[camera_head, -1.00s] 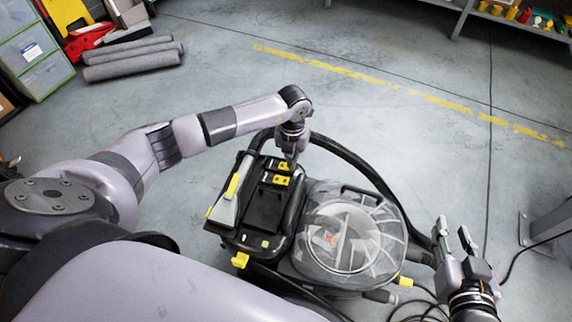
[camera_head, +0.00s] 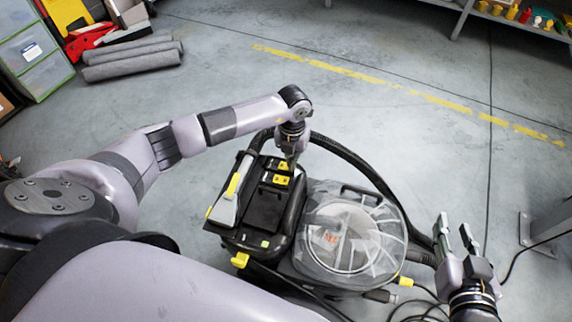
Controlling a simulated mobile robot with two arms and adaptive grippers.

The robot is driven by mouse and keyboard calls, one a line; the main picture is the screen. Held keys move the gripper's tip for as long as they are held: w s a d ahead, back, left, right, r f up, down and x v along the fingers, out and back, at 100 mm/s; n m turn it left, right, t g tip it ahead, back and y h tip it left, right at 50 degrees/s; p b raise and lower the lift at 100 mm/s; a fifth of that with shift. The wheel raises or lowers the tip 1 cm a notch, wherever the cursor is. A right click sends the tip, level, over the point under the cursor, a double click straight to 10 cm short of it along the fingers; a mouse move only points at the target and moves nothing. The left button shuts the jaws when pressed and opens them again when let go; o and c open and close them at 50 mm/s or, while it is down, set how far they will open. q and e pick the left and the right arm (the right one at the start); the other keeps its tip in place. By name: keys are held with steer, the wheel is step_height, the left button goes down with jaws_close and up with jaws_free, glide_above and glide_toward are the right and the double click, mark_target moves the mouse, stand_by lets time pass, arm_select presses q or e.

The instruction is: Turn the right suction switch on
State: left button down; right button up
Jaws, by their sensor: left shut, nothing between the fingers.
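A black suction machine with a clear round-lidded tank (camera_head: 350,238) stands on the floor in front of me. Two small yellow switches sit at the far end of its black top panel: one at the back (camera_head: 283,166) and one just nearer (camera_head: 281,180). My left gripper (camera_head: 291,164) points down at these switches, shut and holding nothing. Its fingertips are close beside the yellow parts; whether they touch I cannot tell. The switches' on or off position is too small to tell. My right gripper (camera_head: 455,232) is open and empty, right of the tank.
A black hose (camera_head: 362,166) curves around the back of the machine. Cables (camera_head: 425,306) lie on the floor at the lower right. A metal post foot (camera_head: 536,235) stands at the far right. Grey rolls (camera_head: 130,60) lie at the back left. The floor behind the machine is clear.

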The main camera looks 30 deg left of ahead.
arm_select(q)
steer(key=shift+f, duration=0.15)
arm_select(e)
steer(key=shift+w+a+r+t, duration=0.15)
steer(key=shift+w+r+t, duration=0.15)
steer(key=shift+r, duration=0.25)
